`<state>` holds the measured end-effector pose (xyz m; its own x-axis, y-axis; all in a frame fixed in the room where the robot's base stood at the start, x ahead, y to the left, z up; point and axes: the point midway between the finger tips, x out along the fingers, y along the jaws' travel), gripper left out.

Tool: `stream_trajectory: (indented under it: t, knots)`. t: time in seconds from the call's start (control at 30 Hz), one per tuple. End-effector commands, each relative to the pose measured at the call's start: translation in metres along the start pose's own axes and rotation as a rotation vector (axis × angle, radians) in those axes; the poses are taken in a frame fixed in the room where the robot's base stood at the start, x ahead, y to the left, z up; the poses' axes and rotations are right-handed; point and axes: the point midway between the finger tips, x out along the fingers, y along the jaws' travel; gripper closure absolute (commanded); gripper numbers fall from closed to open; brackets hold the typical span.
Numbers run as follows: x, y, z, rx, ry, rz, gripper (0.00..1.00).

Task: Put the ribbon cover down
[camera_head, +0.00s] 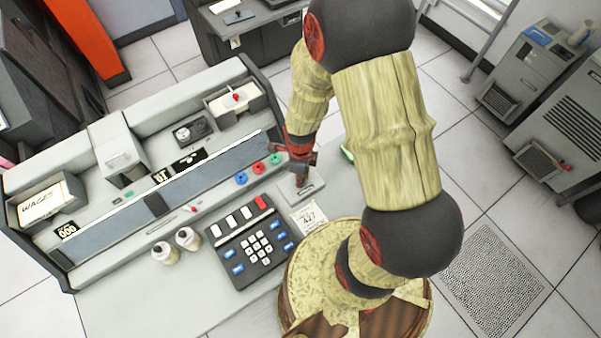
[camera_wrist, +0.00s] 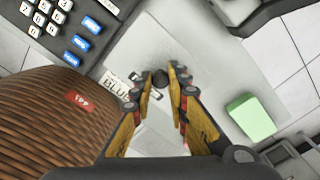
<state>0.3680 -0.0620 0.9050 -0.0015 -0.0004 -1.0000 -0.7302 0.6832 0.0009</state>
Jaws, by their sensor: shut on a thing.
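The ribbon cover appears to be the light grey flat panel (camera_head: 312,190) under my gripper. It also shows in the wrist view (camera_wrist: 135,50), with a small dark knob (camera_wrist: 160,78) between the fingertips. My gripper (camera_head: 301,181) points down at the panel, right of the keypad. In the wrist view, my gripper (camera_wrist: 165,80) is shut on that knob. The panel lies about flat, close to the desk top; I cannot tell whether it touches. My fingers hide part of its near side.
A dark keypad (camera_head: 250,240) stands left of the panel. A printed card (camera_head: 308,217) lies just in front of it. A green block (camera_wrist: 250,117) is to the right. Round blue, red and green buttons (camera_head: 259,168) line the machine. Two small bottles (camera_head: 187,238) stand farther left.

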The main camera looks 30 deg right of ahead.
Motion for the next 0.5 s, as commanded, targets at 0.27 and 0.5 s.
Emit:
stream_trajectory:
  t: [0.27, 0.5]
  knots:
    - [0.041, -0.054, 0.000, 0.002, 0.001, 0.003, 1.00]
    - [0.067, -0.078, 0.001, 0.000, 0.000, 0.000, 1.00]
